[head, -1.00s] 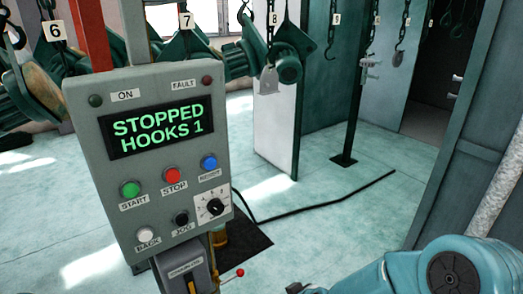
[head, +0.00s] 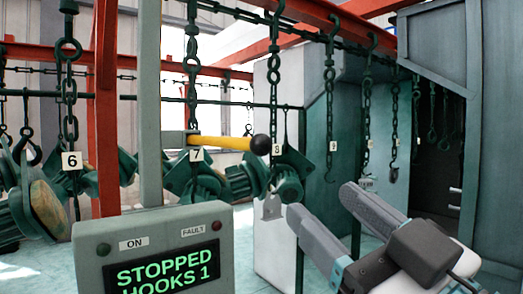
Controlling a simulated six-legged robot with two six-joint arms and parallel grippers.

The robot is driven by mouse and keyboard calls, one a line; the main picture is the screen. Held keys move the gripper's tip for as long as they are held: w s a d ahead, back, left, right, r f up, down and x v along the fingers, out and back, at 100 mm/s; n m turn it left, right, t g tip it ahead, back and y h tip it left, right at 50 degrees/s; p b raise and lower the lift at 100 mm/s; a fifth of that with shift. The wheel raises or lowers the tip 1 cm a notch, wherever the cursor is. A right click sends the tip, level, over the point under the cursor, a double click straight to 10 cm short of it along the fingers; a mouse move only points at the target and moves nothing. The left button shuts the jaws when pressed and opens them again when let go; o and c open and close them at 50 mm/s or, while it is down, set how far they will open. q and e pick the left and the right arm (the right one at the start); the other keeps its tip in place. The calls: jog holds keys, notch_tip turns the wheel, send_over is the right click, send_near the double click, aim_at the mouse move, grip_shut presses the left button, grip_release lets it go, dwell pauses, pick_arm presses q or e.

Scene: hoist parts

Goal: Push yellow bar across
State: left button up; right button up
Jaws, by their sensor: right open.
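The yellow bar (head: 218,143) lies level in the upper middle of the head view. Its left end meets a grey bracket (head: 173,140) on the post above the control panel. A black ball knob (head: 261,144) caps its right end. My right gripper (head: 324,203) is at the lower right, open and empty. Its two grey fingers point up and left, below and to the right of the knob, and appear apart from it. My left gripper is not in view.
The grey control panel (head: 150,236) reads "STOPPED HOOKS 1". Hooks and chains hang from the red overhead beam (head: 240,14), some bearing green hoist parts (head: 290,172). A dark doorway opens at right. Space between the knob and my right gripper looks clear.

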aim_at(267, 153)
jog(key=x, duration=0.5)
jog(key=p+x, duration=0.1)
jog(key=x, duration=0.4)
jog(key=p+x, duration=0.1)
jog(key=x, duration=0.4)
jog(key=shift+w+d, duration=0.2)
jog(key=shift+w, duration=0.15)
jog(key=shift+w+a+r, duration=0.1)
jog(key=shift+w+a, duration=0.1)
jog(key=shift+a, duration=0.1)
jog(key=shift+c, duration=0.2)
grip_shut()
